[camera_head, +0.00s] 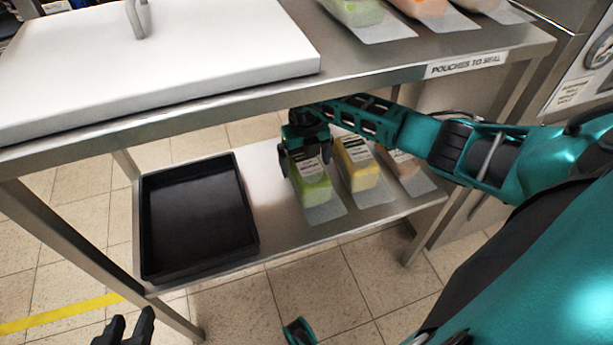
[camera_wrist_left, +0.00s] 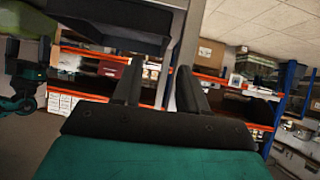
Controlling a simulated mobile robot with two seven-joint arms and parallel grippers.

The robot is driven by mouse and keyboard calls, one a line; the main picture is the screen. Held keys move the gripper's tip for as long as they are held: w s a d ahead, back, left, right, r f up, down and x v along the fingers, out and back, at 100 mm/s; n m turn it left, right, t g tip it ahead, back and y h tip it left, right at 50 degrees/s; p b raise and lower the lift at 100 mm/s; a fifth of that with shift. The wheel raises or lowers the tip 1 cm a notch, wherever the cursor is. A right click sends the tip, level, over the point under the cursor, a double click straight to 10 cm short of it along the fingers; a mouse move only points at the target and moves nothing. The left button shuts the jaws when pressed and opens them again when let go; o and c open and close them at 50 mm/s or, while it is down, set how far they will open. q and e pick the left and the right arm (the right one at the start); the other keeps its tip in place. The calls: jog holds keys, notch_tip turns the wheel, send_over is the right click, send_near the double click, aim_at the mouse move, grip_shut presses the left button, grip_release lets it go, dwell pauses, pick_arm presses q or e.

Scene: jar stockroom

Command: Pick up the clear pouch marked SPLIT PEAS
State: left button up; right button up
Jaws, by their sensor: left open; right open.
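A clear pouch with green contents (camera_head: 314,190) and a white label lies at the left of the row on the lower metal shelf; its print is too small to read. My right gripper (camera_head: 305,160) is open above its far end, with a finger at either side; whether they touch it I cannot tell. A yellow pouch (camera_head: 358,172) and a brownish pouch (camera_head: 404,168) lie to its right. Another green pouch (camera_head: 356,12) is on the upper shelf. My left gripper (camera_head: 125,330) is open and empty at the bottom left; its fingers show in the left wrist view (camera_wrist_left: 158,88).
An empty black tray (camera_head: 248,232) stands on the lower shelf, left of the pouches. The upper shelf's edge (camera_head: 375,75) overhangs, with a strip marked POUCHES TO SEAL (camera_head: 467,64). A large white slab (camera_head: 170,60) covers its left. Bare shelf lies between tray and pouches.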

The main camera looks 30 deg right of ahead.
jog(key=f, duration=0.1)
jog(key=f+b, duration=0.1)
jog(key=f, duration=0.2)
jog(key=shift+s+f+b, duration=0.35)
jog(key=shift+s+b, duration=0.05)
jog(key=shift+w+r, duration=0.1)
jog(key=c, duration=1.1)
